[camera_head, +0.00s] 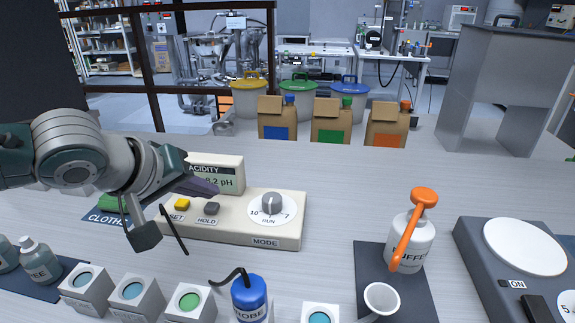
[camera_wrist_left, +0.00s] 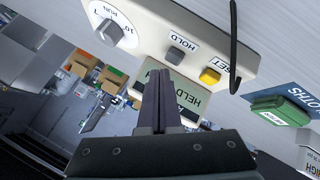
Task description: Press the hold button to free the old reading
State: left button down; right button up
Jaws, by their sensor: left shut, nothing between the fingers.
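The acidity meter (camera_head: 280,232) is a cream box on the white table. Its grey HOLD button (camera_head: 211,208) sits beside the yellow SET button (camera_head: 182,204). The wrist view shows the HOLD button (camera_wrist_left: 176,55) and the display (camera_wrist_left: 190,98), which reads HELD; in the head view part of a reading in pH shows. My left gripper (camera_head: 208,189) is shut and empty, its tip just above the HOLD button in the picture. In the wrist view the closed fingers (camera_wrist_left: 162,80) end short of the button, so they look apart from it. My right gripper is out of view.
A mode dial (camera_head: 272,207) is on the meter's right. A blue probe (camera_head: 249,298) and several sample blocks stand in front. A buffer bottle (camera_head: 411,243) and a scale (camera_head: 525,246) are at right. Cardboard packs (camera_head: 331,121) stand behind. Table between meter and buffer is clear.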

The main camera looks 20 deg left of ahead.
pick_arm(q)
jog(key=shift+f, duration=0.1)
dwell(0.5)
jog(key=shift+f, duration=0.35)
jog(key=shift+f+b, duration=0.4)
jog(key=shift+f, duration=0.15)
dwell(0.6)
dwell(0.3)
jog(key=shift+r+p, duration=0.95)
jog(key=shift+p, duration=0.25)
jog(key=shift+r, duration=0.1)
notch_tip(320, 180, up, 5)
jog(key=p, duration=0.5)
jog(key=shift+p, duration=0.3)
